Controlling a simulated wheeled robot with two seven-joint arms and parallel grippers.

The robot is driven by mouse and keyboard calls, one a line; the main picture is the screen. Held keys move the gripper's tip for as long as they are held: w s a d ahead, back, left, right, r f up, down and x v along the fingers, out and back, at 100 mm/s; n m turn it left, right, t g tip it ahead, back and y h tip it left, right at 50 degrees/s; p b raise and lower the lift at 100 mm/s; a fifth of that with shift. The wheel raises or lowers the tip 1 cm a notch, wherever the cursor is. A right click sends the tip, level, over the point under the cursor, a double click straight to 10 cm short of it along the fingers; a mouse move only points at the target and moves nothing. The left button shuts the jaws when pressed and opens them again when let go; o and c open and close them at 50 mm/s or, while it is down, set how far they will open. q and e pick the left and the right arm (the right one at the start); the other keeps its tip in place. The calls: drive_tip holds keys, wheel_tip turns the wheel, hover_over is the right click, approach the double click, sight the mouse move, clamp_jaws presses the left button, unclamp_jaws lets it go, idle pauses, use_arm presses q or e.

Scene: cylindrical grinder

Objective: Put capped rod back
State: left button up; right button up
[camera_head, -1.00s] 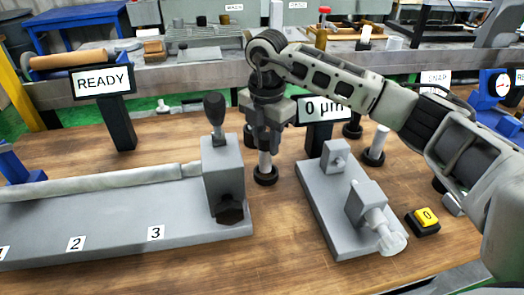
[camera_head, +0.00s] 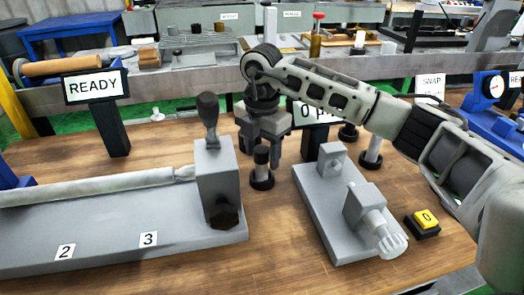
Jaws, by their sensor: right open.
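The capped rod (camera_head: 262,166) stands upright in a round black holder (camera_head: 262,183) on the wooden table, between the long grey grinder bed and the grey measuring fixture. Its black cap shows at the top. My right gripper (camera_head: 264,146) points down at the rod's upper end, with its fingers apart, and holds nothing that I can see. Whether the fingers still straddle the cap or sit just behind it is hard to tell. My left gripper is not in view.
The grinder bed (camera_head: 110,235) with its black-knobbed block (camera_head: 217,175) stands close on the left. The measuring fixture (camera_head: 330,205) stands on the right, by a yellow button (camera_head: 426,218). Another rod (camera_head: 371,147) stands in a black holder behind it. A READY sign (camera_head: 94,87) stands behind the bed.

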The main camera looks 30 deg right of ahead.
wheel_tip(320, 180, up, 12)
idle(0.4)
idle(0.4)
